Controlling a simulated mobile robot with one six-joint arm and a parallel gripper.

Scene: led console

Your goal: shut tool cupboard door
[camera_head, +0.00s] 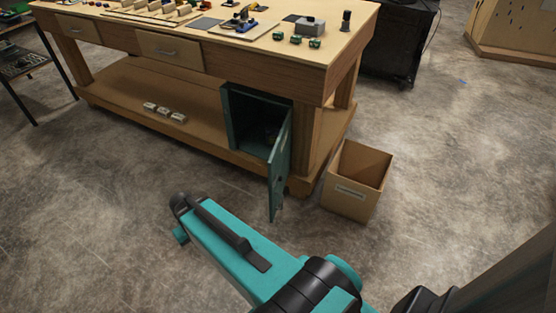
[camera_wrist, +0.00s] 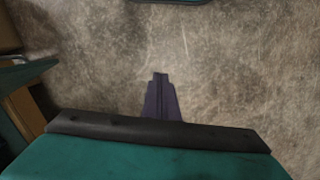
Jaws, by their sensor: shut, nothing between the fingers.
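The tool cupboard (camera_head: 234,112) is a dark green box under the right end of the workbench. Its door (camera_head: 279,172) stands wide open, swung out toward me from the right side of the opening. Something dark inside is too shaded to make out. In the wrist view, my gripper (camera_wrist: 160,82) is shut and empty, above bare floor. A green edge (camera_wrist: 28,73) at the left of that view may be the door or cupboard; I cannot tell which. It is apart from the fingertips. The gripper does not show in the head view.
An open cardboard box (camera_head: 352,201) stands on the floor right of the door. The wooden workbench (camera_head: 300,77) carries small parts and has a lower shelf with several pale blocks (camera_head: 164,112). A black cabinet (camera_head: 398,45) stands behind. The floor left of the door is clear.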

